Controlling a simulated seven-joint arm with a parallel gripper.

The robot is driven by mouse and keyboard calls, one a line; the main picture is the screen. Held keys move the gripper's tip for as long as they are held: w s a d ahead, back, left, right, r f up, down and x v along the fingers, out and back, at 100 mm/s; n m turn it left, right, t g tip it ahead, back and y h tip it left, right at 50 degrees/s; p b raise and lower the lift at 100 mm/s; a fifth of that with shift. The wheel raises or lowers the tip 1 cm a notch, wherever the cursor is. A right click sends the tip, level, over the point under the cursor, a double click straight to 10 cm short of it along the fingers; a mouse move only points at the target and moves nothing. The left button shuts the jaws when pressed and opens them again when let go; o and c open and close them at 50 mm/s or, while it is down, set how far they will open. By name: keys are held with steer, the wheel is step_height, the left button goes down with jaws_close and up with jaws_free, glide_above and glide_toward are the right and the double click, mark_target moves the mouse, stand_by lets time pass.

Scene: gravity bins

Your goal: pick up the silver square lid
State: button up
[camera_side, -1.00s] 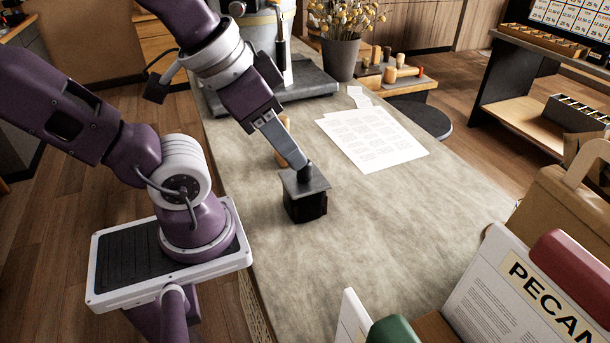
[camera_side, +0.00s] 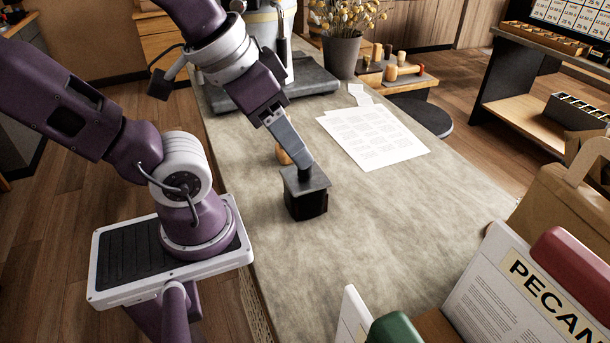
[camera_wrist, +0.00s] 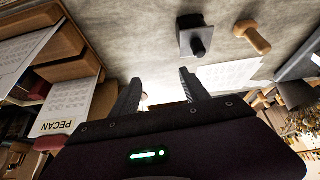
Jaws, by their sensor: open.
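The silver square lid (camera_side: 316,183) sits flat on top of a dark square canister (camera_side: 306,206) on the counter, with a dark knob in its middle. In the side view my gripper (camera_side: 301,163) overlaps the knob from behind. In the wrist view the lid (camera_wrist: 186,40) and its knob show beyond the tips of my open gripper (camera_wrist: 160,83). The lid is not between the fingers there, and nothing is held. The near finger hides the far one in the side view.
A wooden scoop-like piece (camera_side: 283,154) lies behind the canister; it also shows in the wrist view (camera_wrist: 253,37). Printed paper sheets (camera_side: 375,138) lie to the right. A scale-like dark platform (camera_side: 315,82) stands behind. The counter right and in front of the canister is clear.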

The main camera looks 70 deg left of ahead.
steer(key=w+a+f+n+g, duration=0.1)
steer(key=w+a+f+n, duration=0.1)
steer(key=n, duration=0.4)
steer(key=w+a+f+n+g, duration=0.1)
steer(key=w+a+n+g, duration=0.1)
steer(key=a+n, duration=0.2)
steer(key=w+a+f+n+g, duration=0.2)
steer(key=a+n, duration=0.2)
steer(key=n, duration=0.5)
steer(key=shift+w+a+f, duration=0.1)
steer(key=shift+w+f, duration=0.2)
steer(key=shift+w, duration=0.1)
steer(key=shift+n, duration=0.6)
step_height(320, 180, down, 7)
steer(key=shift+w+f, duration=0.1)
steer(key=shift+f, duration=0.1)
steer(key=shift+c, duration=0.4)
jaws_close()
